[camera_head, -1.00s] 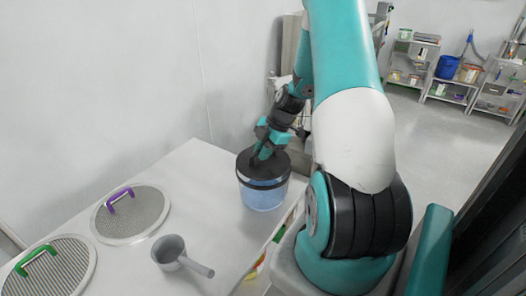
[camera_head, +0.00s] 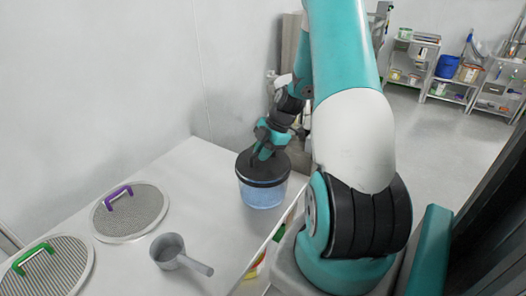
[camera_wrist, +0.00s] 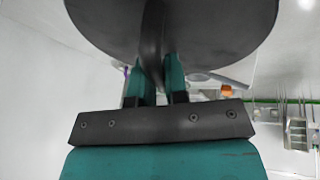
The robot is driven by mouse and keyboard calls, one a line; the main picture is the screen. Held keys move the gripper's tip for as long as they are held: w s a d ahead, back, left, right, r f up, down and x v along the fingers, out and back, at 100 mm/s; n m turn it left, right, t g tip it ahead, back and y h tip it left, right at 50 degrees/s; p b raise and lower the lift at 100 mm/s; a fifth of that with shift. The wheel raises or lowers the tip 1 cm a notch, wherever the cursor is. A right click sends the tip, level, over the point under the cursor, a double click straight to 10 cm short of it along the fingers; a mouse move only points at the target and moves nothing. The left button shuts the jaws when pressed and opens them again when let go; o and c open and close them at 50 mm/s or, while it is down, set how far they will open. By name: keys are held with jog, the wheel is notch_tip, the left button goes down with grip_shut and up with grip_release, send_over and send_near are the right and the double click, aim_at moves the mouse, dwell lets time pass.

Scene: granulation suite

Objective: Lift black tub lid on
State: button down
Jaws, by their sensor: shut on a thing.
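The black tub lid (camera_head: 273,174) is on top of the clear bluish tub (camera_head: 263,195) near the far end of the table. The lid looks close to level on the rim in the head view; whether it is fully seated I cannot tell. My gripper (camera_head: 264,155) comes down on the lid from above. In the wrist view, my gripper (camera_wrist: 158,82) is shut on the lid's upright handle, and the lid (camera_wrist: 215,25) fills the top of the picture. The tub is hidden in the wrist view.
On the table (camera_head: 205,215) lie a round screen with a purple handle (camera_head: 130,212), one with a green handle (camera_head: 48,272), and a grey scoop (camera_head: 172,252). A wall stands behind the table. Shelves (camera_head: 455,75) are far off at right.

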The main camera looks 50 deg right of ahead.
jog(key=shift+f, duration=0.35)
jog(key=c, duration=1.1)
grip_release()
jog(key=shift+o, duration=0.2)
jog(key=shift+r+b, duration=0.1)
jog(key=shift+b, duration=0.2)
jog(key=b+v, duration=0.2)
jog(key=v, duration=1.5)
jog(key=shift+b, duration=0.4)
jog(key=shift+s+d+r, duration=0.1)
